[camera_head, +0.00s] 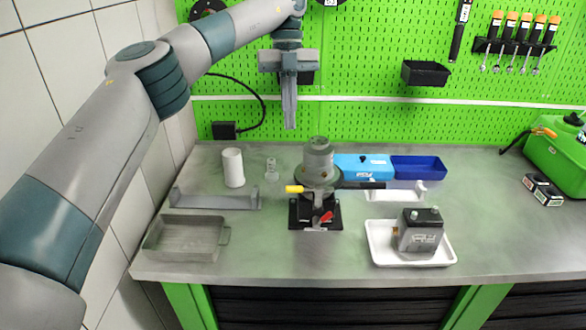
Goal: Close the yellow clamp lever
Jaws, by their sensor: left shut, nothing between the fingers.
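The yellow clamp lever (294,189) sticks out to the left from the pump testbench fixture (318,180) in the middle of the workbench. The fixture stands on a black base plate (301,217) and also carries a red lever (326,217) at its front and a black handle (362,185) to its right. My left gripper (290,127) is shut and empty, pointing down in the air above and behind the fixture, apart from the yellow lever. My right gripper is not in view.
A grey tray (149,241) lies at the left, with a white cylinder (233,168) behind it. A white tray (378,254) with a grey device (420,236) is front right. Blue bins (420,167) stand behind the fixture. The bench front edge (330,282) is clear.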

